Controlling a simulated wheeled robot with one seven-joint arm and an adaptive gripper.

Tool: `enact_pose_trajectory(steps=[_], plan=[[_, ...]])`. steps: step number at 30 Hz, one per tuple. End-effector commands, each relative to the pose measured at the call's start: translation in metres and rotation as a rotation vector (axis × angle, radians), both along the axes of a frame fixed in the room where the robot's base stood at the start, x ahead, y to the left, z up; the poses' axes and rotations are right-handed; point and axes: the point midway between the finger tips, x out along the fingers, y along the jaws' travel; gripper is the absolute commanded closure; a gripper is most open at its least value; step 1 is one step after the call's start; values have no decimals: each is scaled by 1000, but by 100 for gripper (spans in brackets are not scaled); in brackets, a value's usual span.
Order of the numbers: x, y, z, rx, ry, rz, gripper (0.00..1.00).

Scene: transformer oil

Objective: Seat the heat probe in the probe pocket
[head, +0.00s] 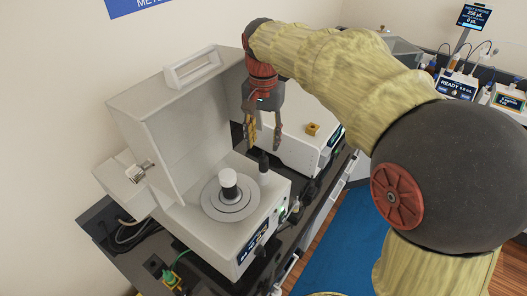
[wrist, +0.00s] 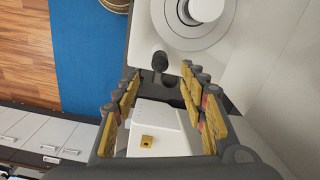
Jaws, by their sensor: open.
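What looks like the heat probe (head: 263,160) is a black-handled piece standing upright at the back right corner of the open white instrument (head: 272,197). Its black top also shows in the wrist view (wrist: 160,61), between the fingertips in the picture. My gripper (head: 264,147) is open and empty, pointing down just above the black handle. In the wrist view its two fingers (wrist: 160,70) are spread wide, left and right of the handle. A white-topped dark cylinder (head: 229,184) stands on the instrument's round plate. I cannot make out the probe pocket for certain.
The instrument's raised lid (head: 190,110) stands left of my gripper. A second white device (head: 300,145) with a small gold block (head: 313,129) is behind and right. Cables and small items crowd the bench. A blue mat (head: 345,245) lies on the floor.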

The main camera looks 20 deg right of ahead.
Motion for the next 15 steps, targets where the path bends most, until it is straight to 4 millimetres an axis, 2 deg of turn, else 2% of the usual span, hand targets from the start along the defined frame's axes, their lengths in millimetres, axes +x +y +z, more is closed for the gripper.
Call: enact_pose_trajectory(steps=[3,6,15], plan=[[1,0,16,0,-1,0,58],[0,0,24,0,0,0,58],[0,0,28,0,0,0,58]])
